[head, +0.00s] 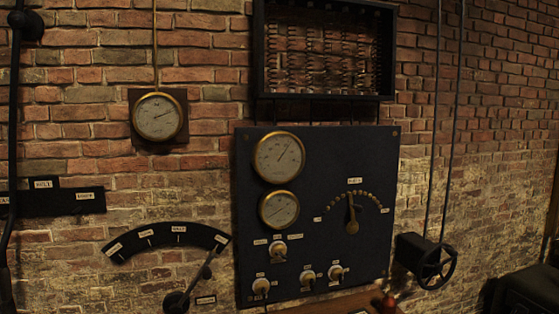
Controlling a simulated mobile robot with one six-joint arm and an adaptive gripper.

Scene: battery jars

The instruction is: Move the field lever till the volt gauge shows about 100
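A dark panel (320,147) on the brick wall carries two round brass-rimmed gauges, a larger upper gauge (279,157) and a smaller lower gauge (279,209). The upper needle points up and right; the lower needle also slants. Their lettering is too small to read, so I cannot tell which is the volt gauge. To their right, a brass-hubbed lever (352,215) stands nearly upright under an arc of brass studs (368,194) with small labels. It looks like the field lever, but its label is unreadable. My gripper is not in view.
Several small switches (307,277) sit low on the panel. A separate gauge (157,117) hangs at upper left. A larger lever (197,279) with a labelled black arc (165,236) is at lower left. A handwheel (436,268) stands to the panel's right.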

